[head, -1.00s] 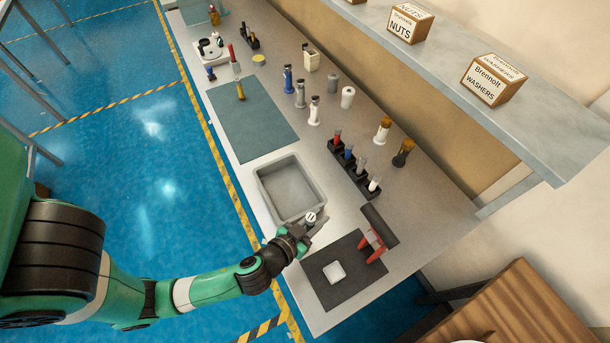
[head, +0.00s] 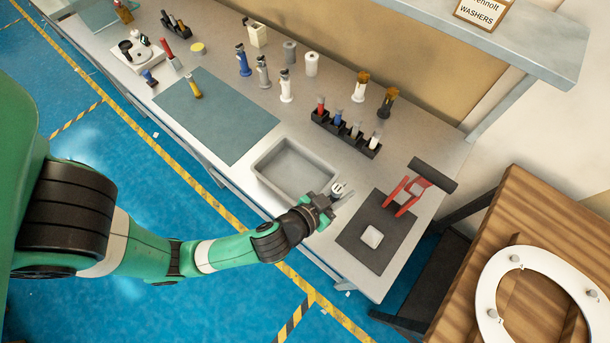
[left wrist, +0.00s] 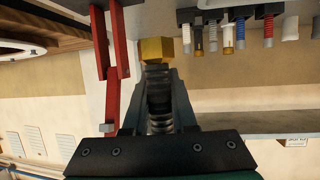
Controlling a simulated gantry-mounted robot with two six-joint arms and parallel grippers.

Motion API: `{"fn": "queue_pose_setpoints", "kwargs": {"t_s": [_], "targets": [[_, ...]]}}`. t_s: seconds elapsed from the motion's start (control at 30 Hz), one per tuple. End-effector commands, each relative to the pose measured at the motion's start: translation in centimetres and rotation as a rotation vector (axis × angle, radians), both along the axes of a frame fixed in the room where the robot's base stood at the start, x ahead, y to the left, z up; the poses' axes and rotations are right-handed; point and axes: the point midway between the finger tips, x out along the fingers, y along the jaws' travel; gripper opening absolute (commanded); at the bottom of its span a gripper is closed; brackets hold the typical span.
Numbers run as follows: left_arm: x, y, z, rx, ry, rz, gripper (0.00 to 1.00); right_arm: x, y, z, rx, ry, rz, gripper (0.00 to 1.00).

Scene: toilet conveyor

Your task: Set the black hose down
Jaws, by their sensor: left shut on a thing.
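My left gripper (head: 322,203) is shut on a dark ribbed piece, the black hose (left wrist: 159,97), seen between its fingers in the left wrist view. A brass hex nut (left wrist: 156,50) sits at the hose's far end. In the head view the gripper is just off the right corner of the grey tray, over the near edge of the bench. A small white round end (head: 338,187) shows at its fingertips; I cannot tell whether it belongs to the hose. Most of the hose is hidden by the fingers. My right gripper is not in view.
The grey tray (head: 262,173) looks empty. A red stand with a black bar (head: 408,188) and a dark mat (head: 352,238) with a white block (head: 372,237) lie to the right. A tool rack (head: 345,138) and upright brass-topped pieces (head: 387,101) stand behind. The teal mat (head: 225,125) is mostly clear.

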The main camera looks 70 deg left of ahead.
Motion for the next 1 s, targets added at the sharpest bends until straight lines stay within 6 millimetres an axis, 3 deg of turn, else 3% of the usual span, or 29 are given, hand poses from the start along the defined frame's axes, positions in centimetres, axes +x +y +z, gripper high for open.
{"fn": "queue_pose_setpoints", "kwargs": {"t_s": [0.03, 0.27, 0.5, 0.77, 1.0], "targets": [[-0.3, 1.2, -1.7, 0.0, -0.004, 0.009, 0.0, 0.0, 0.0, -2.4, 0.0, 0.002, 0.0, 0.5], [-1.6, 7.0, -3.3, -0.002, 0.0, 0.012, 0.0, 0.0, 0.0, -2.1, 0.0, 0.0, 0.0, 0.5], [-2.4, 10.8, -8.0, -0.002, -0.003, 0.011, 0.0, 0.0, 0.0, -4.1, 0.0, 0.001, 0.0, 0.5], [-2.5, 11.6, -8.9, 0.001, -0.003, 0.001, 0.0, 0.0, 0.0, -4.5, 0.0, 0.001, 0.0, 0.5], [-2.6, 12.0, -12.4, 0.001, -0.002, 0.001, 0.0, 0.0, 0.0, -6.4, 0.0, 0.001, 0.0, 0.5]]}}
